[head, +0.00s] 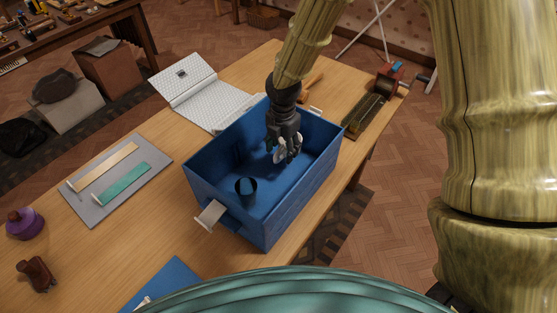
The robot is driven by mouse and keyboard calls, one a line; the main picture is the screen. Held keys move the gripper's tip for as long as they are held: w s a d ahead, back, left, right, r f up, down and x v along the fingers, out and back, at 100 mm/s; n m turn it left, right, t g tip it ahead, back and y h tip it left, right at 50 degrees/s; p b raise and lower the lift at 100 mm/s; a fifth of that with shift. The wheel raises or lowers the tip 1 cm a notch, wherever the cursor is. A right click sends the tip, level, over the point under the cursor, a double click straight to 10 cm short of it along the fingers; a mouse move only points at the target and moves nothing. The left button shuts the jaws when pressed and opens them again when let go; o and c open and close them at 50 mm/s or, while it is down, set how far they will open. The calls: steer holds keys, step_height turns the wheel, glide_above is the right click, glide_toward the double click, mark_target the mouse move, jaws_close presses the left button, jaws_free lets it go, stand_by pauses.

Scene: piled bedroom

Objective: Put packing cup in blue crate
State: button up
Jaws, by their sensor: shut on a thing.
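The blue crate (218,199) stands on the wooden table, open at the top, with pale handles at its ends. My gripper (286,157) points down inside the crate opening, near its right far part. It is shut on a small pale thing (279,155), mostly hidden by the fingers; I cannot tell whether this is the packing cup. A dark blue cup (246,190) stands upright inside the crate at the near left, apart from my gripper. Whether my gripper or its load touches the crate floor is not clear.
A white folding case (196,92) lies behind the crate. A grey board (117,178) with two strips lies at left. A purple-topped pot (24,223), a brown figure (37,274) and a blue mat (165,286) are nearer. A red-ended tool (388,84) sits at right.

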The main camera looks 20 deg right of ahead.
steer(key=shift+f, duration=0.4)
steer(key=f, duration=0.2)
steer(key=w+f+p, duration=0.1)
steer(key=f, duration=0.1)
steer(key=shift+w+f, duration=0.25)
steer(key=shift+f, duration=0.4)
steer(key=shift+w+f, duration=0.25)
steer(key=shift+f, duration=0.35)
steer(key=shift+s+r, duration=0.2)
steer(key=shift+s, duration=0.1)
steer(key=shift+f, duration=0.2)
steer(key=o, duration=1.5)
steer(key=shift+w, duration=0.2)
steer(key=shift+c, duration=0.2)
steer(key=shift+s, duration=0.15)
